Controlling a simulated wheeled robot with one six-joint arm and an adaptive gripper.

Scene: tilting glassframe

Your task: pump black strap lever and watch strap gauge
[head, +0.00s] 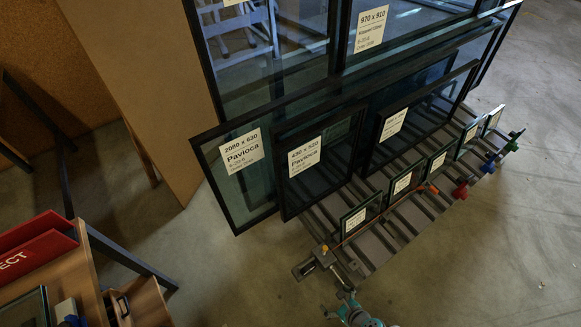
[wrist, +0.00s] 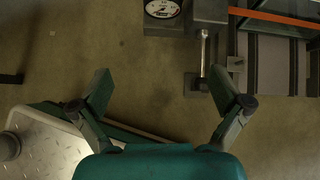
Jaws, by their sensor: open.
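The strap gauge (wrist: 162,8) has a round white dial with a dark needle and red marking, cut by the top edge of the wrist view. Beside it is a dark block (wrist: 208,12). A shiny metal rod (wrist: 203,52) runs down from it to a dark end piece, seemingly the strap lever (wrist: 194,85). The tensioner (head: 321,256) shows small at the rack's near corner in the head view. My gripper (wrist: 158,78) is open and empty, its fingers wide apart. The lever end lies beyond the right finger's tip, apart from it. My gripper also shows in the head view (head: 337,303).
A slatted rack (head: 405,225) holds several dark-framed glass panes (head: 245,165) with white labels. An orange strap (wrist: 275,17) runs along the rack's edge. Red, blue and green clamps (head: 460,189) sit farther along. A wooden table (head: 55,285) stands left. Floor right of the rack is clear.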

